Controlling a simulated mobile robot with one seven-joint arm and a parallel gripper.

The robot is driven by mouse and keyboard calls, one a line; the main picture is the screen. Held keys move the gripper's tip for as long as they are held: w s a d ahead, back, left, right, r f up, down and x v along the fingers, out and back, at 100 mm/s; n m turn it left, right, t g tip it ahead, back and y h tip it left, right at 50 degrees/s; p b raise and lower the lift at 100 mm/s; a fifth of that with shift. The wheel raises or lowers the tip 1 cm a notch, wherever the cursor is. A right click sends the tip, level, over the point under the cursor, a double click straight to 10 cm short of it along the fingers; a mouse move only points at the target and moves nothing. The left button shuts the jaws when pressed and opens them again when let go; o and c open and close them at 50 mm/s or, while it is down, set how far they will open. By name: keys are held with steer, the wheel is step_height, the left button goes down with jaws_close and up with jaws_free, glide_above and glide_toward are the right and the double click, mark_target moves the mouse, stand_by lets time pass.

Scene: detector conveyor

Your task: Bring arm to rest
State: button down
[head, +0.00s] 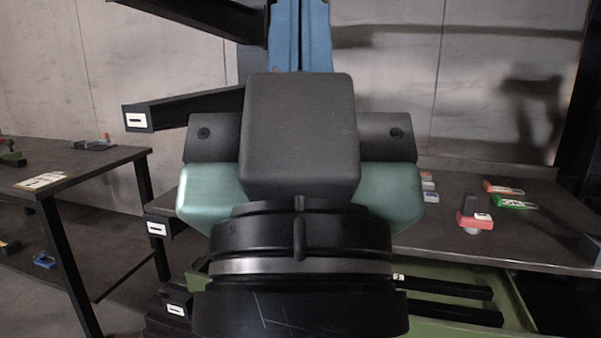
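My own arm fills the middle of the head view, close to the camera. It shows a black round joint with a silver ring at the bottom. Above that, a dark grey block with pale teal parts on both sides appears to be the back of my gripper (300,135). I can make out no fingertips, so I cannot tell whether it is open or shut, or whether it holds anything.
A dark table (500,235) at right bears a red-and-grey device (474,214), an orange item (502,187) and a green item (514,202). Another table (70,170) stands at left. Black beams (185,108) with white labels jut out left of my arm. A blue upright (301,35) rises behind.

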step_height(320, 180, up, 28)
steer(key=p, duration=2.5)
steer(key=shift+p, duration=0.3)
steer(key=shift+r, duration=0.1)
